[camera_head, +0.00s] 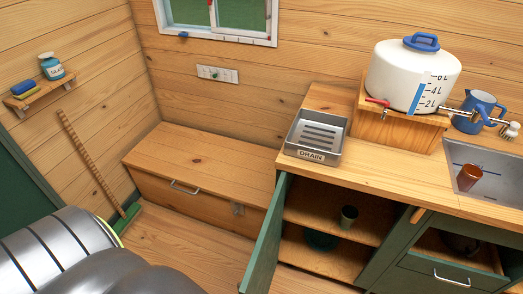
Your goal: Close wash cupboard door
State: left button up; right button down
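The wash cupboard (360,261) stands under the wooden counter at the right. Its green door (266,240) stands open at the left side of the opening, swung out toward me, and I see it nearly edge-on. The lower end of the door runs near the bottom edge of the picture. Inside, a small cup (349,217) stands on the upper shelf and a dark green bowl (318,240) sits lower down. Neither of my grippers is in view.
On the counter are a drain tray (318,135), a white water tank (412,78), a blue jug (476,112) and a sink (498,158) holding a brown cup (468,177). A wooden chest (205,180) stands left of the door. Bare floor (190,246) lies between.

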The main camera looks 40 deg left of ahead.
aim_at(258, 276)
jog(key=k+j, duration=0.1)
jog(key=j, duration=0.25)
jog(key=k+j, duration=0.15)
jog(key=j, duration=0.25)
jog(key=k+j, duration=0.1)
jog(key=j, duration=0.25)
jog(key=k+j, duration=0.1)
jog(key=j, duration=0.25)
